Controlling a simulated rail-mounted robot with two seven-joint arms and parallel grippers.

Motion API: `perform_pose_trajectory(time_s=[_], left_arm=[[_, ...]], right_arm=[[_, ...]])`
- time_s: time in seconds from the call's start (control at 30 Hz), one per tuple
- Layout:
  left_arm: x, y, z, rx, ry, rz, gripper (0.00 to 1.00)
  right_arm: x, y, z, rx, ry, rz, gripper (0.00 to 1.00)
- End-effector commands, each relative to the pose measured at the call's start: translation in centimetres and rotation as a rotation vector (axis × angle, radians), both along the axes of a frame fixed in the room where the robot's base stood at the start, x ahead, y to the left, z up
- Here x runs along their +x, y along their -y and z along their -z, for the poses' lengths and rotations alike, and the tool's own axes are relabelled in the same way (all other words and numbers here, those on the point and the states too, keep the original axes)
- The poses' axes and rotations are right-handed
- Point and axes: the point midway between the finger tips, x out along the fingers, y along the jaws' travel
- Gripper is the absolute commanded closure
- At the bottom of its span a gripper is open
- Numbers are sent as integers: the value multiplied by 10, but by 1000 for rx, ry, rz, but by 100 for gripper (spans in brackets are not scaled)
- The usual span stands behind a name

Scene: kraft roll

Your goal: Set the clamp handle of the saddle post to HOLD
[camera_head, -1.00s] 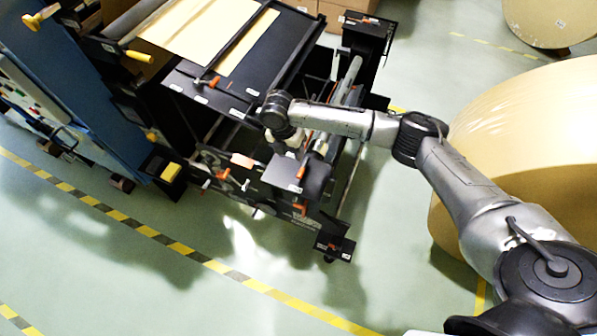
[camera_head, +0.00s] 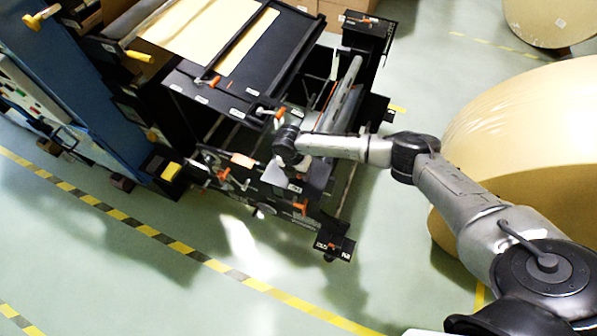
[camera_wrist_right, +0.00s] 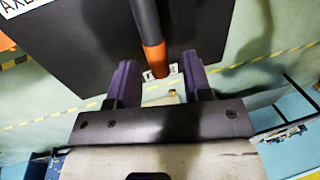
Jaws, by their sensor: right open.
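In the right wrist view, a dark handle with an orange end (camera_wrist_right: 154,58) reaches down from the top edge, in front of a black plate (camera_wrist_right: 90,45) with a partly cut-off white label. My right gripper (camera_wrist_right: 159,80) is open, with one purple finger on each side of the orange end. The fingers look apart from it; depth is hard to judge. In the head view my right wrist (camera_head: 287,145) is above the saddle post area and largely hides the gripper and handle. HOLD markings are not readable. My left gripper is not in view.
The black machine frame has several other orange handles, one at its front corner (camera_head: 331,246) and one on the upper deck (camera_head: 215,81). A large kraft roll (camera_head: 530,150) stands beside my right arm. Open floor with a yellow-black stripe (camera_head: 180,248) lies in front.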

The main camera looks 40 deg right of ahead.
Motion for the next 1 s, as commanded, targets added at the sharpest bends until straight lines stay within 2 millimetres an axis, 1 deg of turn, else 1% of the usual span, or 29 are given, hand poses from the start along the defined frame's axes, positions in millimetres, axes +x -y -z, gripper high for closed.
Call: perform_pose_trajectory(time_s=[0.17, 0.2, 0.6, 0.67, 0.87, 1.0], left_arm=[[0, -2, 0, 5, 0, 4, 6], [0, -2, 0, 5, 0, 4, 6], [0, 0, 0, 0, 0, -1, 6], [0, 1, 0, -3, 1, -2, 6], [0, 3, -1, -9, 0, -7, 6], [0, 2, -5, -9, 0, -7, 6]], right_arm=[[0, 0, 0, 0, -1, 0, 55], [0, 0, 0, 0, -1, 0, 56], [0, 0, 0, 0, -1, 0, 95], [0, 0, 0, 0, -1, 0, 100], [0, 0, 0, 0, -1, 10, 100], [1, 0, -1, 0, -2, 53, 100]])
